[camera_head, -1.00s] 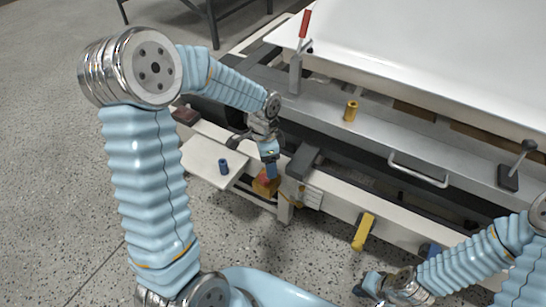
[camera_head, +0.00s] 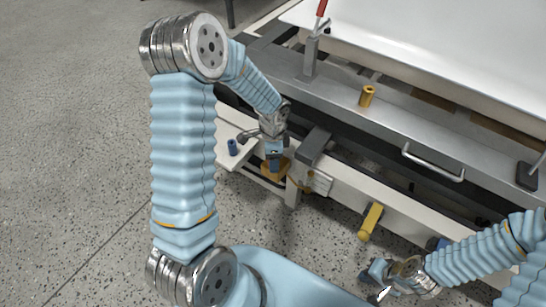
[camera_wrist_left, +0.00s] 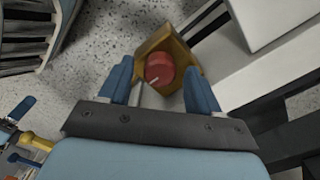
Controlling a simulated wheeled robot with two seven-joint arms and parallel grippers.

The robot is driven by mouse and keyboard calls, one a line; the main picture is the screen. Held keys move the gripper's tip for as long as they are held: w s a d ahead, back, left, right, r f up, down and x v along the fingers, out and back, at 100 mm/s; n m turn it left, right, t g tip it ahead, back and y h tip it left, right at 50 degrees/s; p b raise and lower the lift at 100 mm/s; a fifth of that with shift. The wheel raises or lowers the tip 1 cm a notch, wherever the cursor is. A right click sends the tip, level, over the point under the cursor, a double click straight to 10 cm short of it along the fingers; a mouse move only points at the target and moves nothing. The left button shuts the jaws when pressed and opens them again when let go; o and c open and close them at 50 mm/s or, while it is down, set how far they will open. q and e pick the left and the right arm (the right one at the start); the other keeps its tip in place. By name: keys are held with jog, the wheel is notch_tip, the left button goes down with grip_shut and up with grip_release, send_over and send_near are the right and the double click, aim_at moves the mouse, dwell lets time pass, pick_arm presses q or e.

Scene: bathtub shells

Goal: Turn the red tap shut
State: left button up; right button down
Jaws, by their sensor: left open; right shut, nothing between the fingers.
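The red tap (camera_wrist_left: 160,70) is a round red knob with a small pale mark. It sits inside an orange-yellow angled guard (camera_wrist_left: 179,43), open towards me in the left wrist view. My left gripper (camera_wrist_left: 160,80) is open, its two blue fingers on either side of the knob in that picture; I cannot tell whether they touch it. In the head view my left gripper (camera_head: 274,163) points down at the guard (camera_head: 284,173) and hides the knob. My right gripper (camera_head: 373,277) is shut and empty, low in the head view, away from the tap.
A white bathtub shell (camera_head: 440,45) lies on the grey bench frame (camera_head: 390,118). A red-handled clamp (camera_head: 311,50), an orange cylinder (camera_head: 367,96) and a metal handle (camera_head: 432,165) are on it. A yellow handle (camera_head: 370,220) sticks out in front. A blue peg (camera_head: 232,147) stands on a side shelf.

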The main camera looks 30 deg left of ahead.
pick_arm(q)
jog(key=shift+c, duration=0.2)
jog(key=c, duration=1)
